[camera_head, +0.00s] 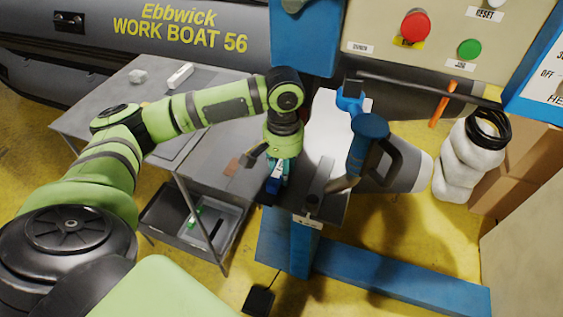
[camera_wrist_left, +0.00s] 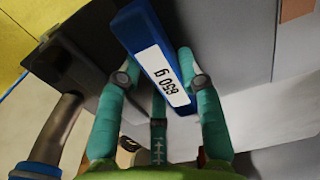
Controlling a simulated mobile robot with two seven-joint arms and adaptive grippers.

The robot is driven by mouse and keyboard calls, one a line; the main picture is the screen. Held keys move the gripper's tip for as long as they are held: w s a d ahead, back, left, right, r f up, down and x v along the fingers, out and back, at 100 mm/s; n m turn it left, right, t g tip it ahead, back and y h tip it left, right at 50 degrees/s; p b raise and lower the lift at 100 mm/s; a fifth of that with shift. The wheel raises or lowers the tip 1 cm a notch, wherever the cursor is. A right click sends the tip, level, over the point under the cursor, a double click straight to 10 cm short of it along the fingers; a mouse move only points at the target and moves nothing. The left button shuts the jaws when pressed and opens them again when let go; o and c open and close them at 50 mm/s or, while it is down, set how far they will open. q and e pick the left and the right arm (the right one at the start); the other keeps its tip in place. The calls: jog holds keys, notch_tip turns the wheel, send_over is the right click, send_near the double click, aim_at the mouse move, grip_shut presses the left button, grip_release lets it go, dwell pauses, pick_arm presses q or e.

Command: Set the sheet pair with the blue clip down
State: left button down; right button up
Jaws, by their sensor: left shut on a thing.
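My left gripper (camera_head: 277,178) points down at the right end of the grey table, near the dark plate of the machine. Its teal fingers also show in the left wrist view (camera_wrist_left: 158,95), shut on the blue clip (camera_wrist_left: 145,40), a long block with a white "850 g" label. In the head view the blue clip (camera_head: 272,186) shows low between the fingers. Grey flat material (camera_wrist_left: 235,35) lies beside the clip in the wrist view. I cannot tell whether it is the sheet pair or the table top. My right gripper is not in view.
The blue machine (camera_head: 300,245) has a handled blue tool (camera_head: 368,128) right of my gripper. The grey table (camera_head: 120,95) bears small white pieces; a brown piece (camera_head: 231,167) lies near its right edge. A grey bin (camera_head: 175,225) sits below. White rolls (camera_head: 470,160) stand right.

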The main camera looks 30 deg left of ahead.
pick_arm(q)
jog(key=r+p, duration=0.1)
jog(key=p, duration=0.1)
jog(key=r+p, duration=0.2)
jog(key=shift+s+d+r, duration=0.1)
jog(key=shift+s, duration=0.3)
jog(key=s+d+p, duration=0.4)
jog(key=s+p, duration=0.6)
jog(key=s, duration=0.7)
jog(key=w+d+r+m+b, duration=0.2)
jog(key=w+d+r+b, duration=0.2)
jog(key=w+r+b, duration=0.4)
jog(key=w+b, duration=0.1)
jog(key=w, duration=0.3)
jog(key=shift+w+d+r+m, duration=0.15)
jog(key=shift+w+m, duration=0.15)
jog(key=shift+w, duration=0.1)
